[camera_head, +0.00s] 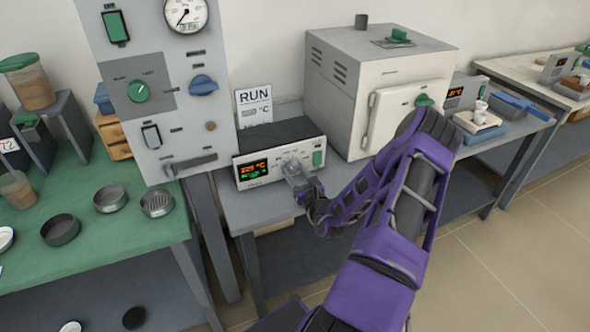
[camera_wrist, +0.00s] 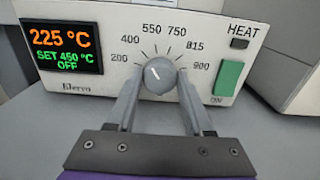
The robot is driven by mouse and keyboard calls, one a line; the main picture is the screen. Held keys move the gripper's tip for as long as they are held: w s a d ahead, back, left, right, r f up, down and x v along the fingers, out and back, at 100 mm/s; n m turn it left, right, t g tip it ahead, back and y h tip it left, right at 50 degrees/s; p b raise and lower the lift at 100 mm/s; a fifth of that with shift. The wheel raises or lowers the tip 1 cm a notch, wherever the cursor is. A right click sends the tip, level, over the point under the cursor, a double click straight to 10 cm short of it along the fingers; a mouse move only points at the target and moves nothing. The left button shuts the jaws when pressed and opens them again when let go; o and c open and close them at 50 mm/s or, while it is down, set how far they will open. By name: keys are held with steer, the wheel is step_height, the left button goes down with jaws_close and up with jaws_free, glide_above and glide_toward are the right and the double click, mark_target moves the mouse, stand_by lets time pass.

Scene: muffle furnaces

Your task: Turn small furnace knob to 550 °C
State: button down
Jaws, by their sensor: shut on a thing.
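The small furnace knob (camera_wrist: 160,76) is a round grey knob on the front of the controller box (camera_head: 278,158). Its white pointer mark leans up and left, between the 400 and 550 labels. The dial is marked 200, 400, 550, 750, 815 and 900. The display (camera_wrist: 61,47) reads 225 °C in orange and SET 450 °C, OFF in green. My gripper (camera_wrist: 160,82) is shut on the knob, one finger on its left and one on its right. In the head view my gripper (camera_head: 297,176) hides most of the knob.
A green switch (camera_wrist: 229,78) marked ON sits right of the dial, below HEAT. The white furnace (camera_head: 370,90) stands to the right. A tall grey panel (camera_head: 165,75) with other knobs stands left. A RUN card (camera_head: 254,105) stands behind the controller; its number is unclear.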

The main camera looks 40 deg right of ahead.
steer(key=shift+m+p, duration=0.9)
steer(key=shift+m, duration=0.9)
steer(key=shift+f, duration=0.1)
steer(key=shift+c, duration=1.5)
jaws_free()
steer(key=shift+s, duration=0.1)
steer(key=v, duration=1.7)
steer(key=shift+s, duration=0.2)
